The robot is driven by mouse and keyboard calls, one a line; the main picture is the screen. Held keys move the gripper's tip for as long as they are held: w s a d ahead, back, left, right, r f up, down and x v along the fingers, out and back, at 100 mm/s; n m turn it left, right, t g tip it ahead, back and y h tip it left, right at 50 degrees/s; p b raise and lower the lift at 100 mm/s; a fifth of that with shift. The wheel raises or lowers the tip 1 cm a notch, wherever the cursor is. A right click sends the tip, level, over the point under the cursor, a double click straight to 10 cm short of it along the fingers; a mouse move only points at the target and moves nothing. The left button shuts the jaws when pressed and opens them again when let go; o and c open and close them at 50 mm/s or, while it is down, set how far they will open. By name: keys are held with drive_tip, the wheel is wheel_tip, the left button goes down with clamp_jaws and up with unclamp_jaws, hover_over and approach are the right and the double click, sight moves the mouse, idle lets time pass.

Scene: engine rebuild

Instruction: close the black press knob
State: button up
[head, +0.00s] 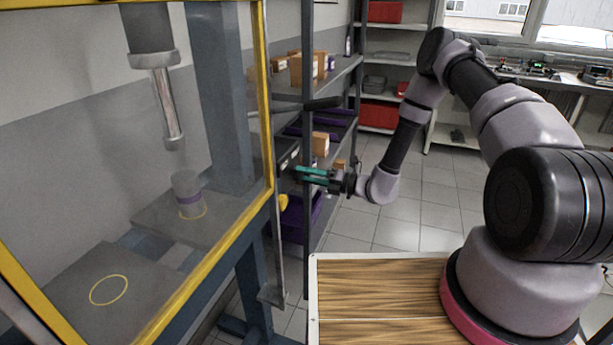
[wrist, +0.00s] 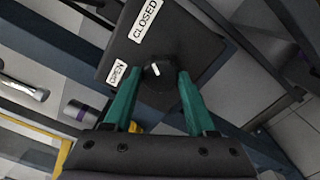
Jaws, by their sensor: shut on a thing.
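The black press knob (wrist: 158,75) sits on a dark control box (wrist: 200,35) in the wrist view. It has a small white mark; which label the mark points to is hard to tell. A "CLOSED" label (wrist: 146,20) and an "OPEN" label (wrist: 118,72) are on the box face. My gripper (wrist: 157,84) has its teal fingers on either side of the knob, shut on it. In the head view my gripper (head: 303,172) reaches left to the dark box (head: 286,157) beside the press frame; the knob is hidden there by the fingers.
Shelving (head: 345,75) with boxes stands behind my gripper. A wooden tabletop (head: 380,290) lies below my arm.

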idle(0.4)
drive_tip(key=o, duration=1.4)
drive_tip(key=shift+d, duration=0.15)
drive_tip(key=v, duration=1)
drive_tip(key=shift+s+d, duration=0.15)
drive_tip(key=shift+d, duration=0.15)
drive_tip(key=s+d+r+n+g+h, duration=0.1)
drive_tip(key=s+r+n+g+h, duration=0.25)
drive_tip(key=r+n, duration=0.7)
drive_tip(key=s+d+r+n+g+h, duration=0.15)
drive_tip(key=s+r+n+g, duration=0.45)
drive_tip(key=r, duration=0.7)
drive_tip(key=s+d+r+n+t+h, duration=0.3)
drive_tip(key=s+d+r+n, duration=0.1)
drive_tip(key=r, duration=0.2)
drive_tip(key=s+d+r+n+t+h, duration=0.3)
drive_tip(key=s+d+r+n+t, duration=0.1)
drive_tip(key=r+n, duration=0.1)
drive_tip(key=s+d+r+n+t+h, duration=0.3)
drive_tip(key=s+d+r+n+h, duration=0.1)
drive_tip(key=r, duration=0.3)
drive_tip(key=shift+s+d+r+n+t, duration=0.3)
drive_tip(key=shift+s+r+n, duration=0.15)
drive_tip(key=shift+s, duration=0.15)
